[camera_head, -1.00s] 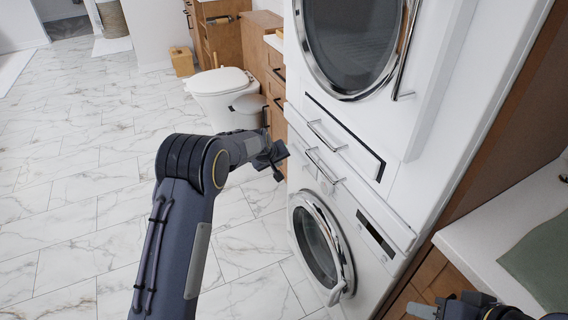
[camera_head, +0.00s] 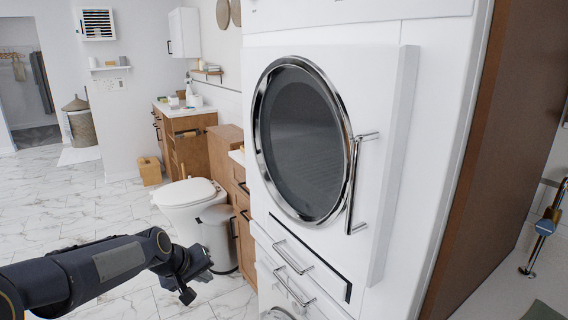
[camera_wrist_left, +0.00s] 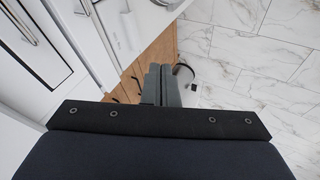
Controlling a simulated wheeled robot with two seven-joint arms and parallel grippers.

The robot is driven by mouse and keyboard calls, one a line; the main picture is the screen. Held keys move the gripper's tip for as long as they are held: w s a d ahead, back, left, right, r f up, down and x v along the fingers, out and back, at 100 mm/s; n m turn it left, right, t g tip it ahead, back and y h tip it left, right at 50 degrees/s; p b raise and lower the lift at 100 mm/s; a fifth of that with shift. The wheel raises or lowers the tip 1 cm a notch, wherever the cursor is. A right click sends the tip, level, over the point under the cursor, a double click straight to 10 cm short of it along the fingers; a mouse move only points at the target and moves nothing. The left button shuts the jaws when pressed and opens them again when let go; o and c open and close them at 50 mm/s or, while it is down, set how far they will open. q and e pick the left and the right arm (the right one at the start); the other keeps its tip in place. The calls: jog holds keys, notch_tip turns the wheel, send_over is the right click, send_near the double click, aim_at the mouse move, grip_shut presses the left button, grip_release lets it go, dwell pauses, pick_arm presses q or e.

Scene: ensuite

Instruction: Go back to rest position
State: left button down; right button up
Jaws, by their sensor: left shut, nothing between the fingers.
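My left arm comes in from the lower left of the head view. Its gripper (camera_head: 197,276) is shut and empty, over the marble floor to the left of the stacked laundry machines. In the left wrist view the gripper's fingers (camera_wrist_left: 162,84) are together with nothing between them. My right gripper does not show in the head view.
A white machine with a round dark door (camera_head: 305,140) and chrome handle fills the middle, its drawers (camera_head: 290,262) below. A toilet (camera_head: 188,206) and a bin (camera_head: 217,238) stand behind the gripper. Marble floor (camera_head: 60,205) is clear at left. A brown panel (camera_head: 510,130) rises at right.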

pick_arm(q)
jog(key=s+a+r+m+h+p, duration=0.1)
jog(key=s+r+p, duration=0.1)
jog(key=s+r, duration=0.45)
jog(key=s+a+r+p, duration=0.1)
jog(key=s+r, duration=0.2)
jog(key=s, duration=0.7)
jog(key=s+d+m+p, duration=0.1)
jog(key=s+p, duration=0.3)
jog(key=s, duration=1.2)
jog(key=shift+s+d+f+m+g, duration=0.25)
jog(key=shift+s+f+m+g, duration=0.15)
jog(key=shift+m, duration=0.5)
